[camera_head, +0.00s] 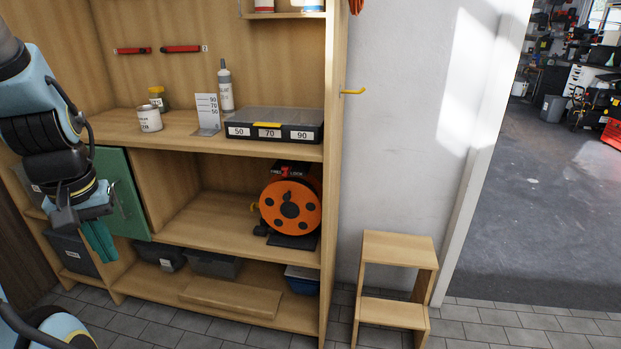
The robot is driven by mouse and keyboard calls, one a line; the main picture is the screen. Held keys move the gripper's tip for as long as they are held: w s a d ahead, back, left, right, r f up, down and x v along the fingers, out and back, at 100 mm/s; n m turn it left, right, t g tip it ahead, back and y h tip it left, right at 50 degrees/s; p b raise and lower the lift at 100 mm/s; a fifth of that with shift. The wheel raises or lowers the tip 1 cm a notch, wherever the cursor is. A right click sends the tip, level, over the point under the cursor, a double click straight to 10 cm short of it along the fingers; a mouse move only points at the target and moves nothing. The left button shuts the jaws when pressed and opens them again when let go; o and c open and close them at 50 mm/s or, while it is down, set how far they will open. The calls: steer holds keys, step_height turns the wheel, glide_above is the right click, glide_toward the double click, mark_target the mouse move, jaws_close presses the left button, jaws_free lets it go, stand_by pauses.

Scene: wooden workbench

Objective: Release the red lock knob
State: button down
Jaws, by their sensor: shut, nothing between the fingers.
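An orange cable reel (291,205) stands on the middle shelf at the right end of the workbench, beside the right side panel. A small red and white label or part (287,172) shows on the dark frame above the reel. It is too small to tell whether it is the red lock knob. My gripper (101,242) is at the left, in front of the green door and far from the reel. Its teal fingers point down and are shut and empty.
An organizer case (272,124) marked 50, 70, 90, a sign (207,113), a can (149,118) and a bottle (225,86) stand on the worktop. A green door (125,195) stands near my arm. A step stool (398,250) is right of the bench. The middle shelf left of the reel is clear.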

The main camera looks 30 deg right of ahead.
steer(key=shift+d, duration=0.1)
steer(key=w+d+f+m+t+h+b, duration=0.2)
steer(key=w+d+f+m+t+b, duration=0.15)
steer(key=w+d+m, duration=0.35)
steer(key=w+d+f+m+t+h+b, duration=0.1)
steer(key=w+d+f+m+t+b, duration=0.35)
steer(key=d, duration=0.55)
steer(key=s+d+m+t+h+b, duration=0.1)
steer(key=d+m+h, duration=0.4)
steer(key=d, duration=0.5)
steer(key=s+d+r+m+t+h+b, duration=0.1)
steer(key=d+m+h+b, duration=0.3)
steer(key=d+m, duration=0.5)
steer(key=s+d+h, duration=0.1)
steer(key=d, duration=0.1)
steer(key=shift+d+r+m+t+b, duration=0.3)
steer(key=shift+m+b, duration=0.05)
steer(key=shift+d, duration=0.1)
